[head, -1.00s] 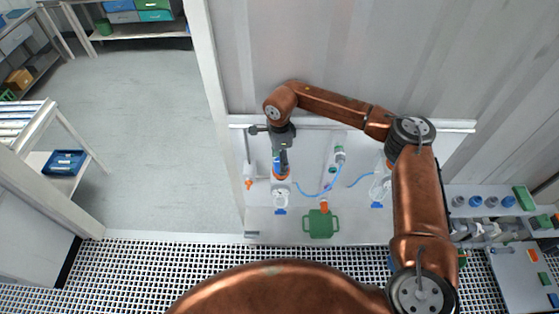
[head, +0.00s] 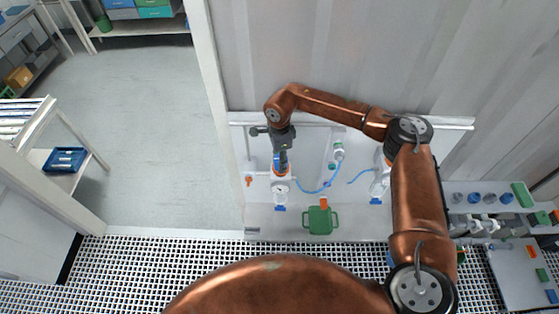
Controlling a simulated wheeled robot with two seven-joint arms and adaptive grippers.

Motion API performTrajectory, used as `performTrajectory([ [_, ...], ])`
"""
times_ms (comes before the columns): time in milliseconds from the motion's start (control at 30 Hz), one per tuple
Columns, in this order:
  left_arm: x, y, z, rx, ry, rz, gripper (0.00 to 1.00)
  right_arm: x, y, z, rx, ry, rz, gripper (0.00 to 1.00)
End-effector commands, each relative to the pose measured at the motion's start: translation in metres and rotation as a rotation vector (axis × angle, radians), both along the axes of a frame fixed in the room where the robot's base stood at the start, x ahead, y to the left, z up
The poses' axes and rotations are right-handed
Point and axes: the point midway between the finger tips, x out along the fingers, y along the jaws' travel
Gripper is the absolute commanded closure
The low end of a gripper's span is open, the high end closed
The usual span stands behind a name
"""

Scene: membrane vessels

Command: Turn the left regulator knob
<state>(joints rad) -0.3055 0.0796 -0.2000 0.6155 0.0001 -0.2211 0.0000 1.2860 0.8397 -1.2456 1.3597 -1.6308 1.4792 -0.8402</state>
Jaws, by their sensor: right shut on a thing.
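The left regulator (head: 281,188) is mounted on the white panel, with a round gauge, a blue part below and an orange ring at its top. My right gripper (head: 281,164) points down from above at the top of this regulator and is shut on its knob. The gripper and wrist hide most of the knob; a bit of blue shows beside the fingers. The right regulator (head: 379,183) stands on the same panel, partly hidden by my right arm. My left gripper is not in view.
A blue hose (head: 322,189) curves from the left regulator to a fitting (head: 338,151). A green vessel (head: 319,219) with side handles and an orange top stands in front. A small orange valve (head: 249,181) is left of the regulator. Floor to the left is open.

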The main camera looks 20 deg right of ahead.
Motion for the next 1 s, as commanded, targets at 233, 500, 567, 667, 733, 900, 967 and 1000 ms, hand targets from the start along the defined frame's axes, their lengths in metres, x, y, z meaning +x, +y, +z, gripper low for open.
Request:
performTrajectory([
  [233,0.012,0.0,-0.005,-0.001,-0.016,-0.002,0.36,0.001,0.0,-0.002,0.001,-0.002,-0.019,0.88],
  [500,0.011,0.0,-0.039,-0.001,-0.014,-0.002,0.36,0.002,0.0,-0.005,0.001,-0.003,-0.213,0.88],
  [567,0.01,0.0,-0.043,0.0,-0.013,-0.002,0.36,0.002,0.0,-0.005,0.001,-0.003,-0.254,0.88],
  [667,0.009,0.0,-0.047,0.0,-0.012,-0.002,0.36,0.002,0.0,-0.003,0.001,-0.002,-0.299,0.88],
  [733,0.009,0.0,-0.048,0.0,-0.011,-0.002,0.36,0.002,0.0,-0.002,0.0,-0.001,-0.314,0.88],
  [900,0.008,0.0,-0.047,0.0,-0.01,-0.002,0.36,0.001,0.0,0.0,0.0,-0.001,-0.317,0.88],
  [967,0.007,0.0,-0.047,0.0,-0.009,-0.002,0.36,0.001,0.0,0.0,0.0,-0.001,-0.317,0.88],
  [1000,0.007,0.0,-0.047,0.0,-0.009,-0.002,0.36,0.001,0.0,0.0,0.0,-0.001,-0.316,0.88],
])
